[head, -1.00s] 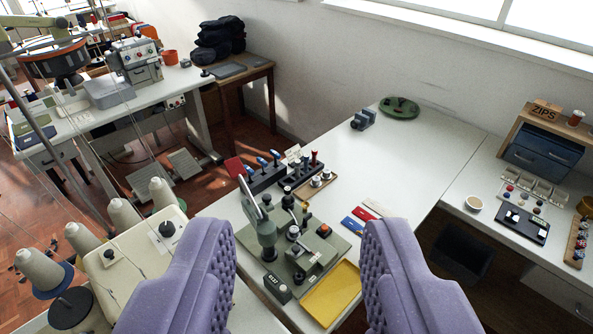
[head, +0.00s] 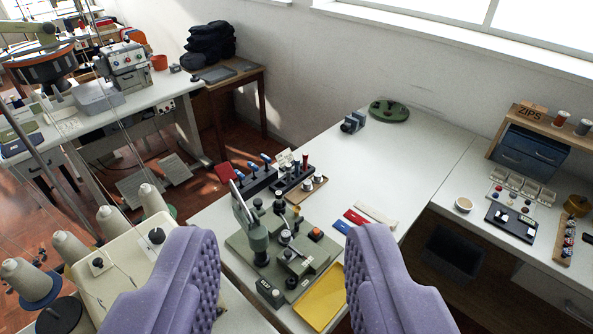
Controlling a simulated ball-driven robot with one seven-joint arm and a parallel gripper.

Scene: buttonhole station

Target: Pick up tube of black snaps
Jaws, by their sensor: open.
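My gripper (head: 284,240) is open and empty, its two purple padded fingers wide apart at the bottom of the view. Beyond it, a dark rack (head: 290,184) on the white table holds small upright tubes, including a dark one with a red part (head: 305,161). Next to it another dark rack holds blue-topped pieces (head: 266,158). These are too small to tell which, if any, is the tube of black snaps. The grey-green press (head: 255,238) stands in front of the racks, between the fingers in the picture.
A yellow tray (head: 318,300) lies right of the press, partly behind the right finger. Flat red (head: 355,216) and white (head: 376,214) strips lie behind it. Thread cones (head: 72,247) stand at left.

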